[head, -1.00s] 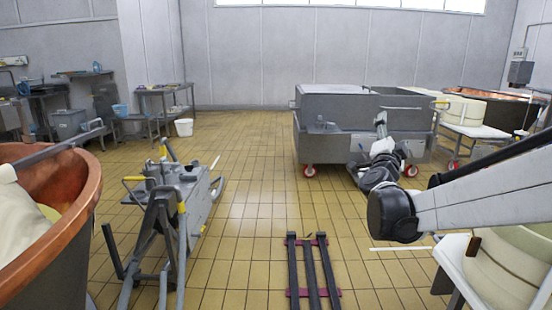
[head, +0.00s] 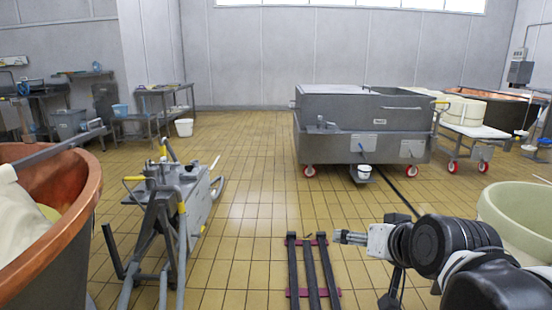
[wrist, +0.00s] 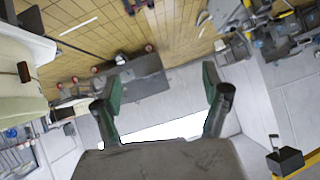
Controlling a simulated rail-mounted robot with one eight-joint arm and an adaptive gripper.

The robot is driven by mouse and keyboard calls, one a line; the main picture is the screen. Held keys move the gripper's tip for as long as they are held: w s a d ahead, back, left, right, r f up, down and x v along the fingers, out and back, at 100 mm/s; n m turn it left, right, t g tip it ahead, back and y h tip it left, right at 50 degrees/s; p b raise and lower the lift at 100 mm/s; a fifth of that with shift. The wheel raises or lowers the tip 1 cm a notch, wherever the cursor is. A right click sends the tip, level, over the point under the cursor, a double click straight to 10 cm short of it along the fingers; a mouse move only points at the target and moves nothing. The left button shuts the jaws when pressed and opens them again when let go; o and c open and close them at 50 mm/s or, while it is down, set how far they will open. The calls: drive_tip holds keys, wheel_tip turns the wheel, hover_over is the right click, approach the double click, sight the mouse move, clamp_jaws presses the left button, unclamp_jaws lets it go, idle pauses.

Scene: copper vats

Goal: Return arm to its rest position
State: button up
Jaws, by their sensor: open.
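My gripper (head: 350,237) is at the lower right in the head view, pointing left above the tiled floor, with my black and grey arm folded behind it at the right. In the wrist view my gripper (wrist: 160,95) shows two dark green fingers spread wide apart. Nothing is between them, and the room behind appears upside down. The gripper touches nothing that I can see.
A copper vat (head: 75,215) stands at the left, next to a grey wheeled machine (head: 185,195). A steel trolley (head: 360,130) stands at the back. A pale green tub (head: 520,215) is at the right. The tiled floor (head: 245,150) in the middle is clear.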

drive_tip(key=s+d+f+n+g+h, duration=0.1)
drive_tip(key=s+f+g, duration=0.1)
drive_tip(key=s+f, duration=0.3)
drive_tip(key=s+d+f+g, duration=0.1)
drive_tip(key=s+f+g, duration=0.15)
drive_tip(key=s, duration=0.45)
wheel_tip(320, 180, up, 16)
drive_tip(key=p, duration=1.6)
drive_tip(key=shift+r+t+p, duration=0.15)
drive_tip(key=shift+t+p, duration=0.2)
drive_tip(key=shift+s+d, duration=0.1)
